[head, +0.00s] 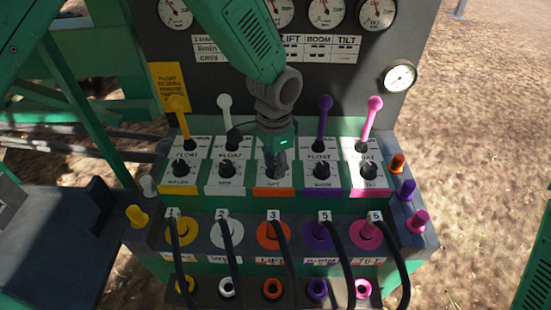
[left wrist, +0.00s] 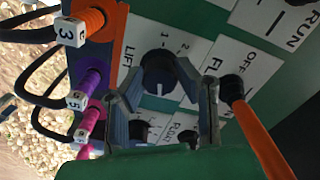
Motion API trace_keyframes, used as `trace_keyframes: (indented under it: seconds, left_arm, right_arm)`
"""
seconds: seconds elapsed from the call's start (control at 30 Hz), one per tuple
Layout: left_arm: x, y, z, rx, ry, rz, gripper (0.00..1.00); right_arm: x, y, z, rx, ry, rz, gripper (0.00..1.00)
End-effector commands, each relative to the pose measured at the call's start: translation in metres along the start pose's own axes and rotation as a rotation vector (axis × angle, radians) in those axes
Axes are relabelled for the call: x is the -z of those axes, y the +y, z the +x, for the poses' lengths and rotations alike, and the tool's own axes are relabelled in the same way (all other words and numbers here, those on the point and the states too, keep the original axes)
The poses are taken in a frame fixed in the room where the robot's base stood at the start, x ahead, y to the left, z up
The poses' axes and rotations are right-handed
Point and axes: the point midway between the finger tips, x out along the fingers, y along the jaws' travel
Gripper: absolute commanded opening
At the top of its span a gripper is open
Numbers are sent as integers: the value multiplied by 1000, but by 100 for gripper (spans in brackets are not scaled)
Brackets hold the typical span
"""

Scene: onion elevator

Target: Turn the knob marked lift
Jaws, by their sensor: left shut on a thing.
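The lift knob (left wrist: 158,76) is a round black knob with a white mark, next to the printed word LIFT in the left wrist view. In the head view it is the middle knob of the row, above the orange label, and my gripper mostly covers it. My left gripper (head: 275,165) points down onto it from above. In the left wrist view the fingers of the left gripper (left wrist: 163,88) stand on both sides of the knob and are shut on it. My right gripper is not in view.
Black knobs stand on both sides, such as the boom knob (head: 322,170) and the tilt knob (head: 369,172). Coloured levers, including a purple one (head: 324,120), rise behind. An orange lever (left wrist: 255,125) is close to my gripper. Hoses with numbered plugs (head: 273,232) hang in front.

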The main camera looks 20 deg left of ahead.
Motion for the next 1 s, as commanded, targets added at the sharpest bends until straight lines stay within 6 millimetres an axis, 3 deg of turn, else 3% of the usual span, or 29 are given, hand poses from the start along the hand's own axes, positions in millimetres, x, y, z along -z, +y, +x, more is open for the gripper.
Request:
trace_keyframes:
  seconds: [0.4,0.93,0.97,1.0]
  left_arm:
    - [0,-1,-1,1,2,-194,0]
    - [1,0,0,1,3,-218,0]
    - [1,0,0,1,3,-218,35]
    - [1,0,0,1,2,-218,47]
  right_arm:
    - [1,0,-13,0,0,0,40]
    - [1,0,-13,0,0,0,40]
    - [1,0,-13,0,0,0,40]
    - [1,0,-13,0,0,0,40]
